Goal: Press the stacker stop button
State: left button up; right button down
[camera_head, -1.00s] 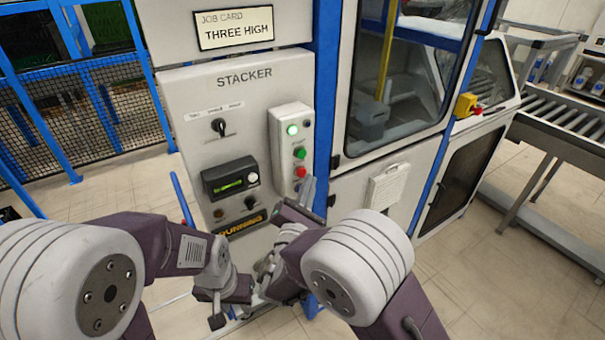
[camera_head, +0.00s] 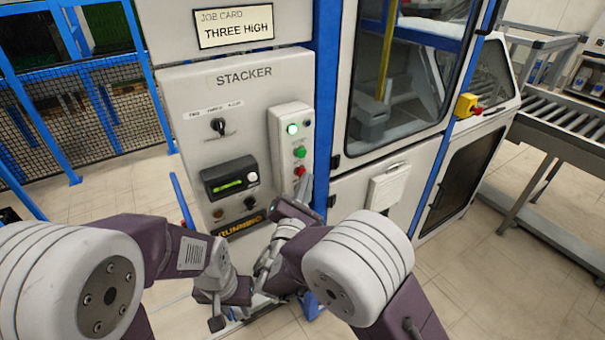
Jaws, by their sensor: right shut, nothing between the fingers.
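The stacker panel (camera_head: 180,103) is a light grey cabinet face labelled STACKER.
The panel also has a selector knob (camera_head: 218,125), a small green display (camera_head: 228,184) and a partly covered RUNNING sign (camera_head: 235,228). A job card (camera_head: 235,28) above reads THREE HIGH. A yellow box with a red button (camera_head: 466,105) is on the machine at right, near a roller conveyor (camera_head: 560,125).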

jog(key=shift+w+a, duration=0.1)
jog(key=shift+w, duration=0.05)
dwell(0.3)
jog(key=shift+s+d+b, duration=0.45)
jog(key=shift+s+b, duration=0.05)
jog(key=shift+s, duration=0.15)
jog(key=s+d+b, duration=0.1)
jog(key=s, duration=0.1)
jog(key=s+d, duration=0.2)
jog(key=shift+b, duration=0.35)
